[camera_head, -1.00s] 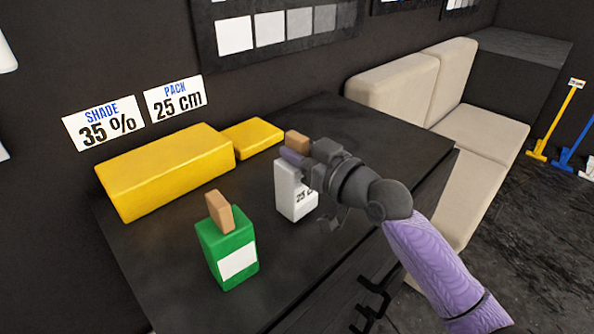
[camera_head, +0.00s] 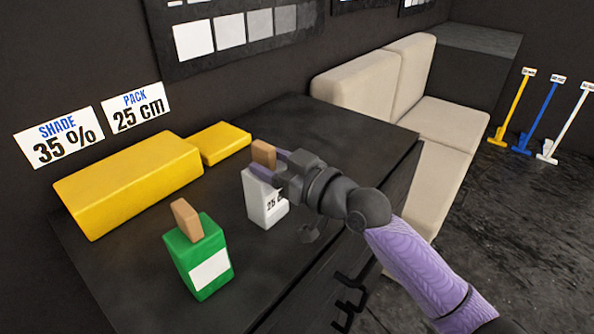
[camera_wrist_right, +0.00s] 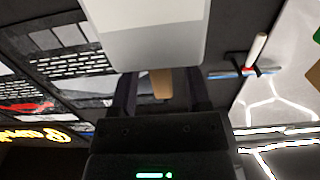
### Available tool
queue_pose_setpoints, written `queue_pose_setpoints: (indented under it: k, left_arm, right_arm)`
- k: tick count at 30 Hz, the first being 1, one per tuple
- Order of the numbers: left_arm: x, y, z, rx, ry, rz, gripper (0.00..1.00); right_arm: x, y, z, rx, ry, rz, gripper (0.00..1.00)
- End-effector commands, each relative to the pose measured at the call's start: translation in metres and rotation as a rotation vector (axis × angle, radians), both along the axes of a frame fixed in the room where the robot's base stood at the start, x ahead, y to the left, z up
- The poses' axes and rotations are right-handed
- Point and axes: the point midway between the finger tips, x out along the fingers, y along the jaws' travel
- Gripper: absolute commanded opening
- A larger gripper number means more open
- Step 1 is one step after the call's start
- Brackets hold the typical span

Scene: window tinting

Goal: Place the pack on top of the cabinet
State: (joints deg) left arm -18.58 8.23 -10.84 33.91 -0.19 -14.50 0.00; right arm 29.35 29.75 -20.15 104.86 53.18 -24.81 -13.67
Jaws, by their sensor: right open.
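The white pack (camera_head: 255,205), marked 25 with a tan tab (camera_head: 263,153) on top, stands upright on the black cabinet top (camera_head: 325,135). My right gripper (camera_head: 268,162) is open at the tab, its purple fingers apart on either side. The right wrist view shows the pack's white body (camera_wrist_right: 155,45) and the tan tab (camera_wrist_right: 162,85) between the spread fingers (camera_wrist_right: 162,92), with gaps on both sides. The gripper partly hides the pack's right side in the head view. My left gripper is in neither view.
A green pack (camera_head: 195,240) with a tan tab stands front left on the cabinet. Yellow blocks (camera_head: 130,180) lie along the wall below signs reading SHADE 35 % (camera_head: 60,138) and PACK 25 cm (camera_head: 137,108). A beige sofa (camera_head: 445,125) is beyond the cabinet's right edge.

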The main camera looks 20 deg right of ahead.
Motion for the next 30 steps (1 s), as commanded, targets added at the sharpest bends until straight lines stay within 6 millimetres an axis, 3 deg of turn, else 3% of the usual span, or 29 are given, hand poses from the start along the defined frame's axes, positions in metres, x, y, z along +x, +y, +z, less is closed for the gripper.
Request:
queue_pose_setpoints:
  k: [6, 12, 30]
  left_arm:
    - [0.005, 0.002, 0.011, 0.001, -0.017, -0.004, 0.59]
    - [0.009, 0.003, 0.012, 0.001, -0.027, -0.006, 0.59]
    - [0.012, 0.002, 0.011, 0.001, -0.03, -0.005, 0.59]
  right_arm:
    - [-0.047, -0.031, 0.0, -0.009, 0.003, 0.001, 0.61]
    - [-0.077, -0.05, 0.0, -0.006, 0.002, 0.001, 0.61]
    - [-0.084, -0.055, 0.001, -0.002, 0.0, 0.003, 0.61]
